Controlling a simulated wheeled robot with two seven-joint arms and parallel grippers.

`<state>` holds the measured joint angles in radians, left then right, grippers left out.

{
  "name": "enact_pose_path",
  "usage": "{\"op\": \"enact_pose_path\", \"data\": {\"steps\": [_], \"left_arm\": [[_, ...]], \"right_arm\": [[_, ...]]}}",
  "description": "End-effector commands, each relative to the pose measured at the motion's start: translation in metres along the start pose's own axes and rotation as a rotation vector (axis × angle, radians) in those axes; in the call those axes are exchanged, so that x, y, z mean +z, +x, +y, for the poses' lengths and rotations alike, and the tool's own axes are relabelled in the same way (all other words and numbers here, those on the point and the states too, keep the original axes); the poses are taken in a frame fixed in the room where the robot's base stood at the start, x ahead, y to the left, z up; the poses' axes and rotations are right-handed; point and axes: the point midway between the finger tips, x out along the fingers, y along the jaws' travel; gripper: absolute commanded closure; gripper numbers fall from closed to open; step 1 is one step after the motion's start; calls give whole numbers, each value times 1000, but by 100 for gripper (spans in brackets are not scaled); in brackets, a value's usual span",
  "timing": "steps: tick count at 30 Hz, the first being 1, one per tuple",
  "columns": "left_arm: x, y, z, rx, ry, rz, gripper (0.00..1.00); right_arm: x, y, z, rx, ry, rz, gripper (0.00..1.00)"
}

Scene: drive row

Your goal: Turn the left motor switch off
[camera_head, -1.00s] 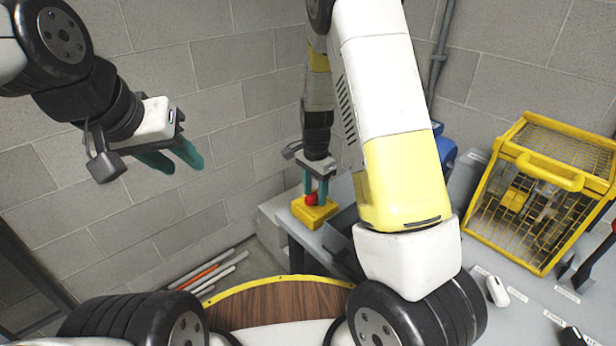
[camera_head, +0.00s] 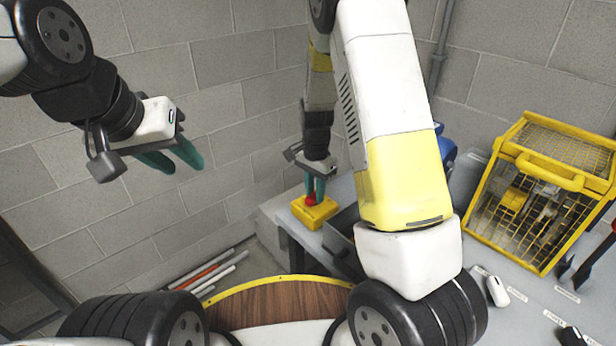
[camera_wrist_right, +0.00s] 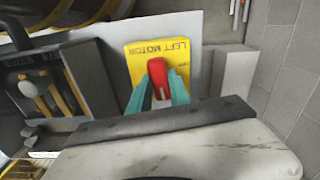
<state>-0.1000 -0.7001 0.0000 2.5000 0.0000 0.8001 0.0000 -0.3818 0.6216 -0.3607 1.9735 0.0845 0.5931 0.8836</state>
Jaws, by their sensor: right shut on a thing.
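The left motor switch is a yellow box (camera_head: 314,213) with a red handle (camera_head: 311,201), on the far left end of the grey bench. In the right wrist view its yellow plate (camera_wrist_right: 185,58) reads "LEFT MOTOR" upside down, and the red handle (camera_wrist_right: 157,72) stands out from its middle. My right gripper (camera_head: 315,192) points down over the box. Its teal fingers (camera_wrist_right: 160,92) are shut on the red handle, one on each side, and hide part of it. My left gripper (camera_head: 177,158) hangs in the air by the wall at the left, open and empty.
A grey bin (camera_head: 343,240) stands close beside the switch box; the right wrist view shows tools in a dark tray (camera_wrist_right: 50,95) there. A yellow mesh cage (camera_head: 545,190) stands on the right of the bench. Block walls (camera_head: 225,130) close off the corner behind.

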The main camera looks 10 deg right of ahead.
Motion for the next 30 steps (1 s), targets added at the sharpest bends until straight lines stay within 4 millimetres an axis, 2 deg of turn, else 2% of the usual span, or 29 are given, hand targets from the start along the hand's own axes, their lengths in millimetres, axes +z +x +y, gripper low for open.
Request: {"op": "enact_pose_path", "data": {"steps": [30], "left_arm": [[0, 0, 0, 0, 0, 0, 64]], "right_arm": [[-1, -1, -1, -2, -936, 2, 100]]}}
